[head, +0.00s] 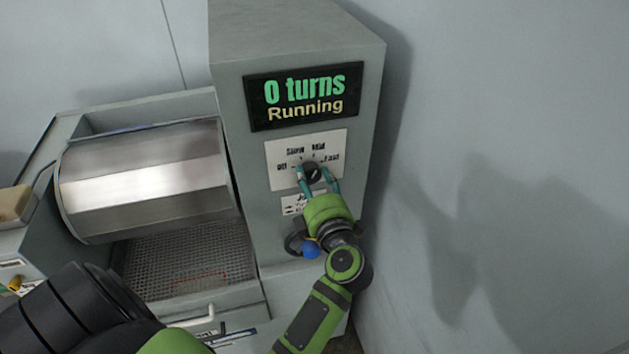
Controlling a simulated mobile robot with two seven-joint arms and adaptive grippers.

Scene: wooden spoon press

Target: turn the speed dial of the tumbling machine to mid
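The tumbling machine's tall grey housing (228,110) stands in the middle of the head view. Its speed dial (313,171) is a dark round knob on a white label plate (281,151) marked Off, Slow, Mid and Fast. My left gripper (318,178) reaches up from below, its two teal fingers on either side of the dial, seemingly closed on it. The fingers partly cover the dial, and I cannot tell which mark it points to. The display (304,96) reads "0 turns" and "Running". My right gripper is not in view.
A metal drum (145,180) lies left of the housing above a mesh tray (190,258). A sponge-like block (14,203) is at the far left. A bare wall (500,120) fills the right.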

